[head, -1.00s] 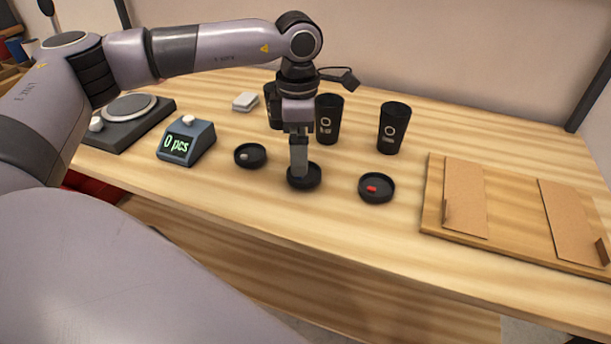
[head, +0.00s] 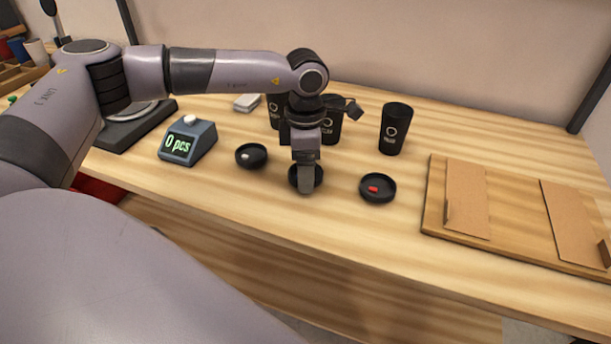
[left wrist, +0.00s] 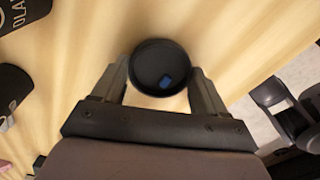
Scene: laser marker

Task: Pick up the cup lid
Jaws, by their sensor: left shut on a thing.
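A round, shallow black cup lid (head: 319,172) with a small blue piece inside it shows in the left wrist view (left wrist: 150,60). My left gripper (head: 305,187) points down at it, with one finger on each side of its rim. It is shut on this lid, and its fingers hide part of the lid in the head view. I cannot tell whether the lid touches the table. Two more black lids lie flat on either side: one with a pale piece (head: 251,156) to the left and one with a red piece (head: 377,188) to the right. My right gripper is not in view.
Black cups stand behind: one alone (head: 395,128) and two (head: 331,122) partly hidden by my left arm. A counter reading "0 pcs" (head: 187,142) is at the left. A wooden board with cardboard pieces (head: 515,225) lies at the right. The table front is clear.

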